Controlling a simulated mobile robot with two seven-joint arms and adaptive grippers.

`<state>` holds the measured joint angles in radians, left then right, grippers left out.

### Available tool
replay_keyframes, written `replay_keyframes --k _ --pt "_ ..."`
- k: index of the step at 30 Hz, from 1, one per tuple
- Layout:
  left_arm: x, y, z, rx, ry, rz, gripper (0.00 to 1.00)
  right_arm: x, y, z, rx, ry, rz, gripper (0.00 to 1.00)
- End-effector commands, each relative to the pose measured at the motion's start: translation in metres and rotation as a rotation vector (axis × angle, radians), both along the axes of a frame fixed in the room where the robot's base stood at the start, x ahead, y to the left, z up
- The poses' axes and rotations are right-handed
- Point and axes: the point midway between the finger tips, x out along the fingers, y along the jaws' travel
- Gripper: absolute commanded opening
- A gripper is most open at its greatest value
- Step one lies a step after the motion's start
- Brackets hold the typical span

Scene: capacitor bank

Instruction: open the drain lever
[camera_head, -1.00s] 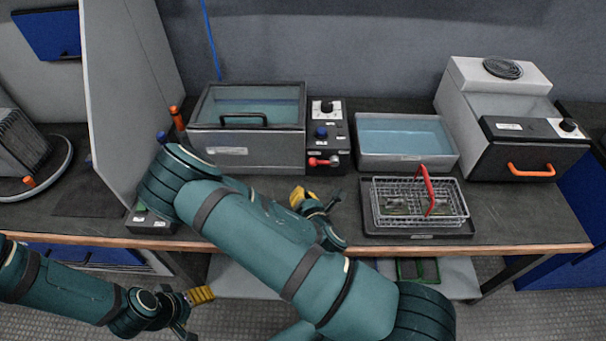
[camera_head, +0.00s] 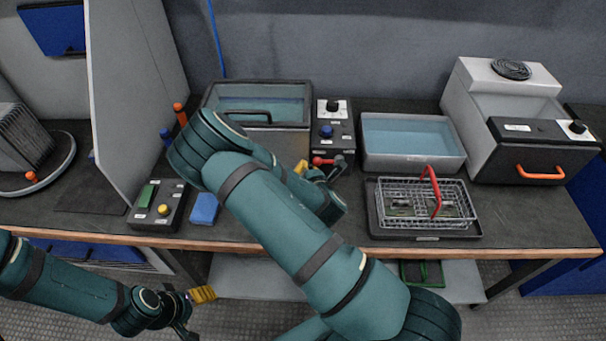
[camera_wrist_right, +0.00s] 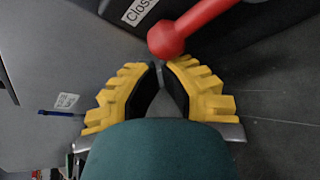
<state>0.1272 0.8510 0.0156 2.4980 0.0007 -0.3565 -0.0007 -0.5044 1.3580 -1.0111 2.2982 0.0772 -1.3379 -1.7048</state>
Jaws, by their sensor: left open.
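The red drain lever (camera_head: 322,160) is on the front of the dark control panel beside the lidded tank. It also shows in the right wrist view (camera_wrist_right: 200,27), its rounded end just beyond my fingertips. My right gripper (camera_wrist_right: 159,66) has yellow pads whose tips are close together. I cannot tell whether they touch each other or the lever. In the head view my right gripper (camera_head: 303,168) is mostly hidden by its arm, close below the lever. My left gripper (camera_head: 202,295) is open and empty, low in front of the bench, far from the lever.
The lidded tank (camera_head: 262,92) is left of the panel, partly behind my arm. An open water tank (camera_head: 410,163) and wire basket (camera_head: 425,200) stand right. A button box (camera_head: 140,215) and blue block (camera_head: 204,209) lie left. A tall grey partition (camera_head: 130,80) rises there.

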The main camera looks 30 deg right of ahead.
Motion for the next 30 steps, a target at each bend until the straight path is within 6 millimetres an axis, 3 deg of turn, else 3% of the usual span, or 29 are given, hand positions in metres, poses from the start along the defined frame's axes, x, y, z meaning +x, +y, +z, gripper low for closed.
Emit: replay_keyframes --k 30 --pt "-0.001 0.000 0.002 0.000 0.001 0.000 0.72 0.013 0.001 0.010 0.000 -0.001 0.001 0.00"
